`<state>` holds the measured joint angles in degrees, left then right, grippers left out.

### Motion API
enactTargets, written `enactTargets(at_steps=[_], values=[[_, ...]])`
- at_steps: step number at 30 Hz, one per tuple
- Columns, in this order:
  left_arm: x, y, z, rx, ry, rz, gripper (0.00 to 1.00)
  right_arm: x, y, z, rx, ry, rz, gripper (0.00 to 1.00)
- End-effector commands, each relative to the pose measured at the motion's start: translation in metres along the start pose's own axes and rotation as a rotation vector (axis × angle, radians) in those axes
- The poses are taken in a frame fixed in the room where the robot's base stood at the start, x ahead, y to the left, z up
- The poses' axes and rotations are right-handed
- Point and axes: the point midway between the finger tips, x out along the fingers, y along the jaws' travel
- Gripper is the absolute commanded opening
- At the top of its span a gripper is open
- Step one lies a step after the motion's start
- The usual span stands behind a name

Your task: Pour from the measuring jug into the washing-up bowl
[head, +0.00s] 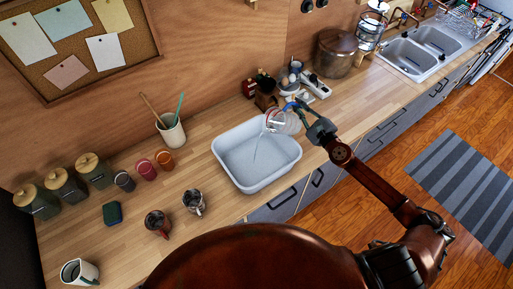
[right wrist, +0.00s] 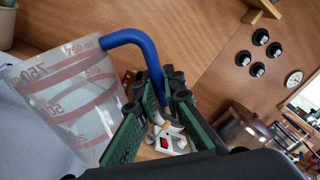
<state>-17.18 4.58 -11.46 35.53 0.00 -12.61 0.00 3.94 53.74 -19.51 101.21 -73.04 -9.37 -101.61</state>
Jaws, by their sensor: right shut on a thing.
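The clear measuring jug (head: 277,123) with red markings is held tilted over the right back rim of the white washing-up bowl (head: 222,150). A thin pale stream (head: 257,147) runs from the jug down into the bowl. My right gripper (head: 303,110) is shut on the jug's blue handle, to the right of the bowl. In the right wrist view the jug (right wrist: 70,105) leans at the left, and its blue handle (right wrist: 135,37) passes down between the green fingers (right wrist: 163,95). The level left in the jug is hard to tell. My left gripper is not in view.
Behind the jug stand a power strip (head: 316,87), small cups and a large brown pot (head: 336,53). A utensil crock (head: 172,131) stands left of the bowl. Mugs (head: 193,201) and jars (head: 66,186) stand farther left.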

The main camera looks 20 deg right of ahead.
Motion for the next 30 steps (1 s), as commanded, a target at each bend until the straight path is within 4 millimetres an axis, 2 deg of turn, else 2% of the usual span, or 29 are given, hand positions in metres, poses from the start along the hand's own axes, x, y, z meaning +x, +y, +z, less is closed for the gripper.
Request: enactTargets(at_steps=[30], values=[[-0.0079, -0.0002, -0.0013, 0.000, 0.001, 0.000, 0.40, 0.0005, -0.0012, 0.0070, -0.057, -0.002, -0.003, 0.00]])
